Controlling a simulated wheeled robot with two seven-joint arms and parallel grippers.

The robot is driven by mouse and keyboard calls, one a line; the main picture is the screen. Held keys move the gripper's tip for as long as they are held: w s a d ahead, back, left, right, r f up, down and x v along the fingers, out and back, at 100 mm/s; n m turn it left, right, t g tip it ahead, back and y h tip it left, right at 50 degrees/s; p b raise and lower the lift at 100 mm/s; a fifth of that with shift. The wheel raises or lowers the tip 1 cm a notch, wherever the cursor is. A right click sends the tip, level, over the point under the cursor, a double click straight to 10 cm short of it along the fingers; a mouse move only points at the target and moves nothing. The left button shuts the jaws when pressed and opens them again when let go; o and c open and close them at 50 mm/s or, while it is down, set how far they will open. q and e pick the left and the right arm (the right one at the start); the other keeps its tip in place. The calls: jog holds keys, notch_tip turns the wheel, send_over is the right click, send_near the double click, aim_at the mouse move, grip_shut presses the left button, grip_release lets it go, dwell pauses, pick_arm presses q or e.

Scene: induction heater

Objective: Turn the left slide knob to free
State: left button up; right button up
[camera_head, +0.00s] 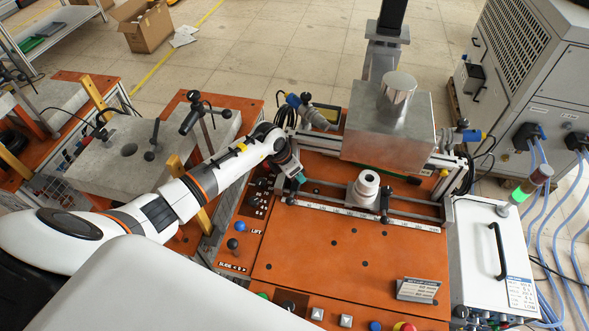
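My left arm comes in from the left, and its gripper (299,179) is at the left end of the slide rails on the orange induction heater table. Its fingers are small and partly hidden by the wrist, so I cannot tell if they are open or shut. A small dark knob (291,199) sits at the left end of the rail, just below the fingertips; it may be the left slide knob. Another dark knob (384,218) is on the rail to the right, by the white cylindrical holder (364,189). My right gripper is not in view.
A large metal block (388,130) stands behind the rails. Blue (240,226) and black (232,244) ball levers stand at the table's left, near the LIFT and SLIDE labels. A grey sign (418,290) lies front right. The orange table's middle is clear.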

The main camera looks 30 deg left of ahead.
pick_arm(q)
jog(key=shift+c, duration=0.5)
jog(key=c, duration=0.9)
